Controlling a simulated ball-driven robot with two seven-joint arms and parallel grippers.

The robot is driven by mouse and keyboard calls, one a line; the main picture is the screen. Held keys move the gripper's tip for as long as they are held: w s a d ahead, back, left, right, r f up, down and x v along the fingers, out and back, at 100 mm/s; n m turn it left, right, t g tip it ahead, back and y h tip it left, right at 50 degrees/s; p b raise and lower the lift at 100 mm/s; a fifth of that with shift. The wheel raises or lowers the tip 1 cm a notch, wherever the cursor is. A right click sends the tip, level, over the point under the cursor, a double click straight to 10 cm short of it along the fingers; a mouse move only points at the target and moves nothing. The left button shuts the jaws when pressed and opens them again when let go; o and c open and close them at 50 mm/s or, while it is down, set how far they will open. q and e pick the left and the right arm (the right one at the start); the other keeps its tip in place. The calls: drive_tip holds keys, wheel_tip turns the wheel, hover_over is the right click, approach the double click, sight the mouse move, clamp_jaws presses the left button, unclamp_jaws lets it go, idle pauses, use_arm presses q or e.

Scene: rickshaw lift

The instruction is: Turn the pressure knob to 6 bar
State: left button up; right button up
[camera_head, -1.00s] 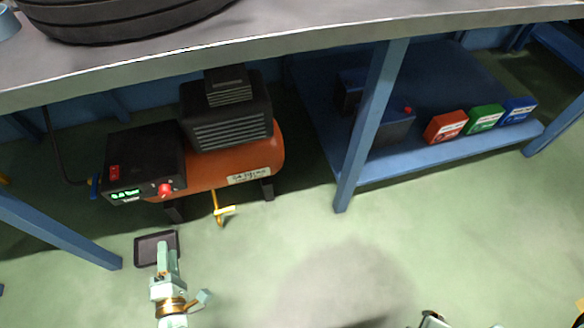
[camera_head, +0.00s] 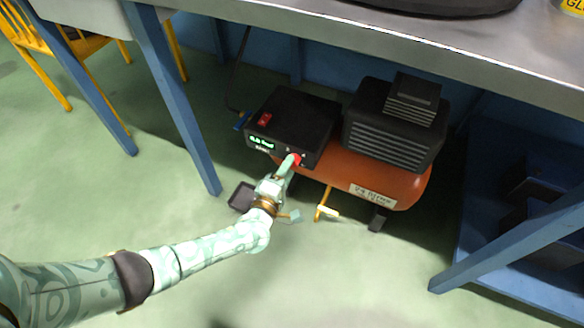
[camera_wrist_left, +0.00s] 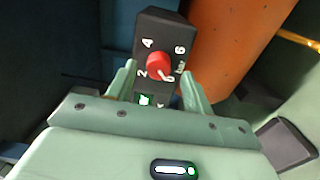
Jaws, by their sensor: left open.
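The red pressure knob (camera_head: 296,159) is on the front of a black control box (camera_head: 292,120) fixed to the orange compressor tank. The box has a green lit display and a red switch. In the left wrist view the knob (camera_wrist_left: 158,65) sits on a dial marked 2, 4 and 6, and its pale mark points to the lower right, near what looks like 0. My left gripper (camera_head: 285,168) is right at the knob. Its open fingers stand on either side of the knob in the left wrist view; contact cannot be told. My right gripper is out of view.
The workbench top (camera_head: 400,45) overhangs the compressor. A small dark tray (camera_head: 241,197) and a yellow handle (camera_head: 324,211) lie low near my gripper. The floor in front is clear.

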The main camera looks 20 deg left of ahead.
use_arm(q)
drive_tip(key=shift+w, duration=0.75)
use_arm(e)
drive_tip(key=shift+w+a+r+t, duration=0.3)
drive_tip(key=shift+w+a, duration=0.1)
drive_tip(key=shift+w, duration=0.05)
use_arm(q)
drive_tip(key=c, duration=1)
drive_tip(key=shift+o, duration=0.2)
drive_tip(key=shift+m, duration=0.3)
